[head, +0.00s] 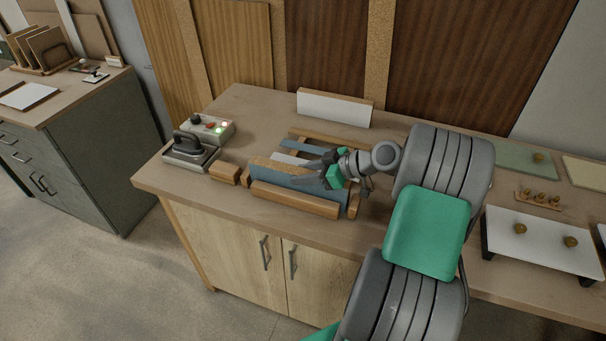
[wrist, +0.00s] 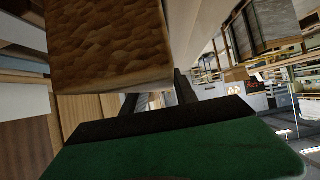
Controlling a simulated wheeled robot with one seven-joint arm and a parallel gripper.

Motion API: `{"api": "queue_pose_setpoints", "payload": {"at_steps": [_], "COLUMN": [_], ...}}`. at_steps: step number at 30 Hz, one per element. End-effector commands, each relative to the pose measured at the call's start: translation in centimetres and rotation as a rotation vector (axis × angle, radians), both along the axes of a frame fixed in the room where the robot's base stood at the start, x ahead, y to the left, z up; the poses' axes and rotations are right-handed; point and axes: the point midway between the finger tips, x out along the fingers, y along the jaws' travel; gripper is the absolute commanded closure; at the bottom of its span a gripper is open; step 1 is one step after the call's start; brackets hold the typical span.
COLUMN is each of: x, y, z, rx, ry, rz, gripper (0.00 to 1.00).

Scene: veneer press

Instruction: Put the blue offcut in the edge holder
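A blue board, which looks like the blue offcut (head: 272,184), stands on its long edge behind the front wooden rail of a low wooden frame, which looks like the edge holder (head: 295,200). Its upper side looks tan. My gripper (head: 312,166) reaches in from the right, over the frame and close to the blue board's right part. In the wrist view a brown grained block (wrist: 110,45) fills the upper left and hides part of my dark fingers. The fingers show a gap between them. I cannot tell whether they hold the board or how deep it sits.
A dark-handled iron (head: 188,148) and a control box with lit buttons (head: 208,127) stand left of the frame. A white board (head: 334,108) stands behind. A white tray with brass knobs (head: 540,240) lies to the right. The bench front edge is close to the frame.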

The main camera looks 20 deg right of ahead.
Motion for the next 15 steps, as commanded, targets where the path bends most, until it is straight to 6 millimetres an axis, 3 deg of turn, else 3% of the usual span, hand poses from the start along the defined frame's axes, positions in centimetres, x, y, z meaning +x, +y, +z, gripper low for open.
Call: {"api": "queue_pose_setpoints", "payload": {"at_steps": [7,15], "x": [0.03,-0.06], "y": [0.07,-0.07], "z": [0.09,0.22], "rx": [0.000,-0.001], "ry": [-0.002,-0.002], "rz": [0.002,0.001], "gripper": [0.46,0.46]}}
